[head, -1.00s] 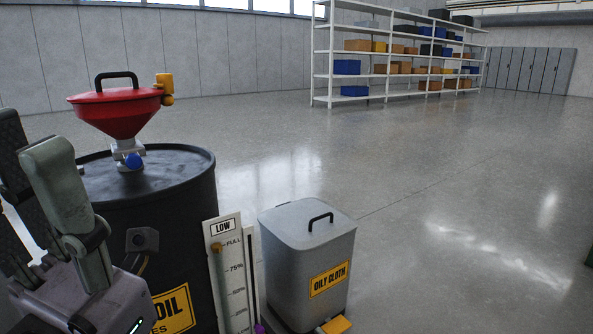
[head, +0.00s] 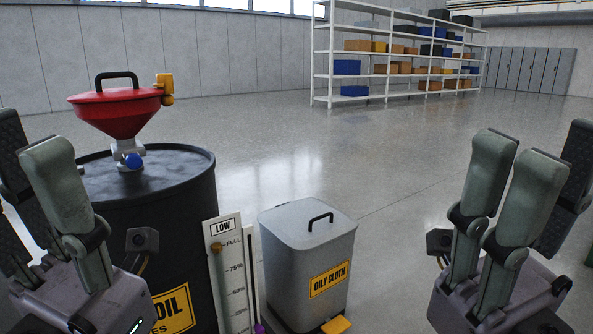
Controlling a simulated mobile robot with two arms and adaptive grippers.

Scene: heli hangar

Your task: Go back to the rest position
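My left gripper (head: 32,150) is at the lower left in the head view, in front of the black oil drum (head: 160,215). Its fingers point up and stand apart, with nothing between them; part of it is cut off by the frame edge. My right gripper (head: 533,155) is at the lower right, over open floor. Its fingers also point up, spread and empty. The two grippers are far apart, on opposite sides of the view.
A red funnel (head: 118,112) with a black-handled lid stands on the drum. A level gauge board (head: 228,275) and a grey oily cloth bin (head: 305,255) stand to its right. White shelving (head: 388,95) with boxes is far back. The floor between is clear.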

